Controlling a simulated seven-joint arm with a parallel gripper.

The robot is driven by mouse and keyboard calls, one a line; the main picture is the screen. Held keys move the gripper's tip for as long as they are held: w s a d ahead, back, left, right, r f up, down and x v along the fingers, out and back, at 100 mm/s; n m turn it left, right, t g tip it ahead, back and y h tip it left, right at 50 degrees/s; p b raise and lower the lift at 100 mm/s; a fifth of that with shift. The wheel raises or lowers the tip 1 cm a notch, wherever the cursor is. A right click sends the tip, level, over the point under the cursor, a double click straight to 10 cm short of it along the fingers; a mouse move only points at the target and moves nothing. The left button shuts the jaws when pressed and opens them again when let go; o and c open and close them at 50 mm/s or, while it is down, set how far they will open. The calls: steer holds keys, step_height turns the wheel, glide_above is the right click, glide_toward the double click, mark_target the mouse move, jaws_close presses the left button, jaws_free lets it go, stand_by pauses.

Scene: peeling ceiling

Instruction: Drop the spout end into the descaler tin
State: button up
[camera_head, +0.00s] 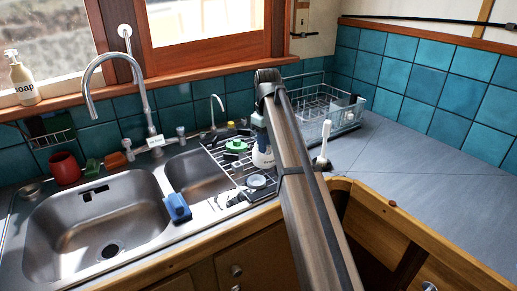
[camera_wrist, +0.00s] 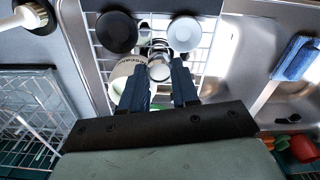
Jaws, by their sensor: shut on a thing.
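My gripper (camera_wrist: 160,88) has its two dark fingers closed around a small pale, round, metallic-looking piece, which I take to be the spout end (camera_wrist: 159,69). In the wrist view a cream tin with dark lettering, apparently the descaler tin (camera_wrist: 128,70), stands on the wire rack just left of the held piece. The two look close or overlapping; I cannot tell whether they touch or how high the piece is. In the head view my arm covers most of the gripper, and a white container, probably the tin (camera_head: 262,159), shows beside the arm.
A black round cup or lid (camera_wrist: 117,32) and a grey one (camera_wrist: 185,33) lie on the wire rack. A green item (camera_head: 235,146) is also there. The right counter (camera_head: 430,170) is clear.

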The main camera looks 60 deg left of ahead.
steer(key=w+a+r, duration=0.3)
steer(key=w+a, duration=0.2)
steer(key=a, duration=0.2)
step_height(320, 180, down, 6)
steer(key=shift+d+f+n, duration=0.2)
steer(key=shift+n, duration=0.1)
steer(key=o, duration=1.1)
step_height(320, 180, up, 14)
steer(key=shift+f, duration=0.1)
stand_by(0.7)
